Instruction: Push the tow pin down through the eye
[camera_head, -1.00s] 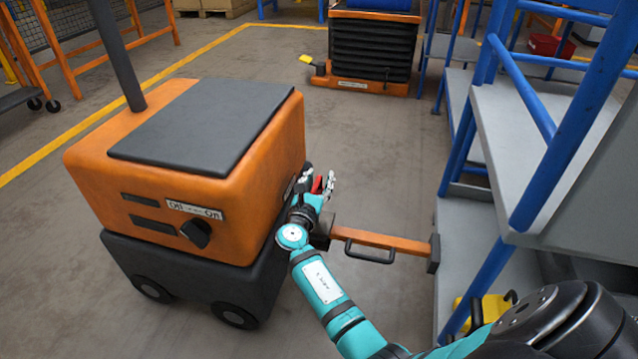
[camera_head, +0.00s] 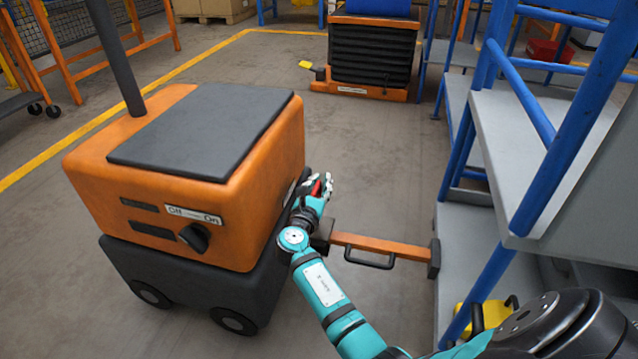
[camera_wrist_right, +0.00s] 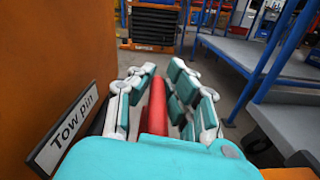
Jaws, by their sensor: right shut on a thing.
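The red tow pin (camera_wrist_right: 156,108) shows between the teal pads of my right gripper (camera_wrist_right: 160,92) in the wrist view. The gripper is shut on it. In the head view the right gripper (camera_head: 322,186) is at the right side of the orange tug (camera_head: 235,215), with the red of the pin (camera_head: 316,188) between its fingers. A "Tow pin" label (camera_wrist_right: 68,132) is on the orange body left of the gripper. The orange tow bar (camera_head: 385,243) with a black handle runs right from below the hand. The eye and the pin's lower end are hidden. My left gripper is not in view.
A grey platform with blue rails (camera_head: 525,120) stands close on the right. The tug has a switch knob (camera_head: 195,237) between Off and On on its front. A lift table (camera_head: 370,50) stands at the back. Floor between is clear.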

